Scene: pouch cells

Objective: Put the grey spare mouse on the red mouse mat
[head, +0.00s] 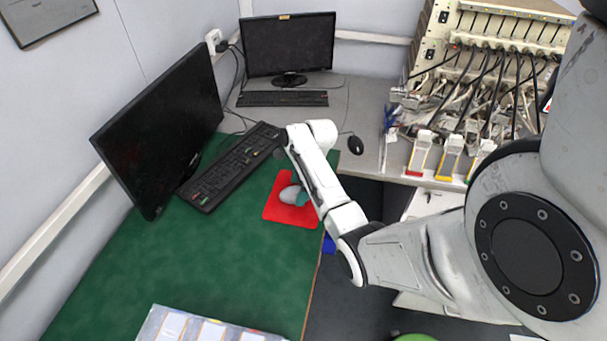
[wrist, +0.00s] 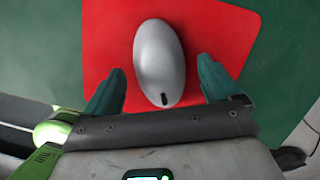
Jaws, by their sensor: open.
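The grey mouse (wrist: 158,55) lies on the red mouse mat (wrist: 215,45) in the wrist view. My gripper (wrist: 162,82) is open, with one teal finger on each side of the mouse and a gap between each finger and the mouse. In the head view the grey mouse (head: 290,195) shows on the red mat (head: 283,214), on the green table. My gripper (head: 301,190) is over the mat there, and my arm hides part of the mat's right side. I cannot tell the fingers' exact height above the mat.
A black keyboard (head: 235,167) and a large monitor (head: 165,125) stand left of the mat. A black mouse (head: 355,144) lies on the grey bench behind. The green table (head: 210,260) is clear in front, up to a tray of pouches (head: 200,328).

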